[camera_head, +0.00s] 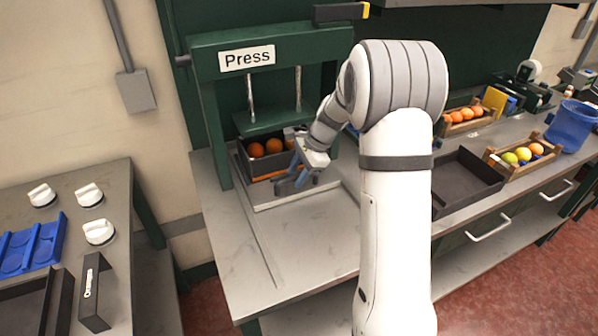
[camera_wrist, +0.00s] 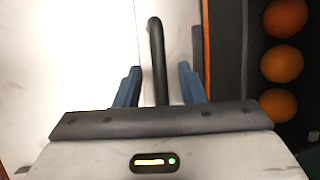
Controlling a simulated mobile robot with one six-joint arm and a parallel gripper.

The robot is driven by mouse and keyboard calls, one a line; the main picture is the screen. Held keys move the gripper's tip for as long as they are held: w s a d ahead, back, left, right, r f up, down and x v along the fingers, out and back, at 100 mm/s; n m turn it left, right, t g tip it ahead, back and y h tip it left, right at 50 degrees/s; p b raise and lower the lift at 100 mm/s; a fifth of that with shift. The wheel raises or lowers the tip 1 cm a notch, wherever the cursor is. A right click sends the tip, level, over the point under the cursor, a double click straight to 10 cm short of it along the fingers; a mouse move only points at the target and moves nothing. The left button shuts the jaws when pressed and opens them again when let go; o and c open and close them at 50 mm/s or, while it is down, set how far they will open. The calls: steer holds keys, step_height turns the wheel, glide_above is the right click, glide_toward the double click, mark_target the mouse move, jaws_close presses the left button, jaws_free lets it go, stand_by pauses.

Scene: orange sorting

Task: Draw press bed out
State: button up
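The green press (camera_head: 205,110) with its "Press" sign stands at the back centre. Under its plate sits a dark box (camera_head: 247,168) with oranges (camera_head: 274,146) in it; an orange strip runs along its front. The pale press bed (camera_head: 262,205) shows partly below the box, the rest hidden by box and arm. My gripper (camera_head: 287,182) is low in front of the box. In the wrist view a black bar handle (camera_wrist: 157,50) lies between my two blue fingers (camera_wrist: 160,84), with a visible gap on both sides. The fingers are open. The box's oranges (camera_wrist: 283,64) show at the right.
The bench top (camera_head: 290,255) in front of the press is clear. At right are an empty dark tray (camera_head: 465,170), fruit crates (camera_head: 518,171) and a blue bin (camera_head: 573,125). At left, a separate counter holds white knobs (camera_head: 98,231) and a blue tray (camera_head: 32,245).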

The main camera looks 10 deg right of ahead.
steer(key=shift+c, duration=0.2)
jaws_close()
stand_by(0.4)
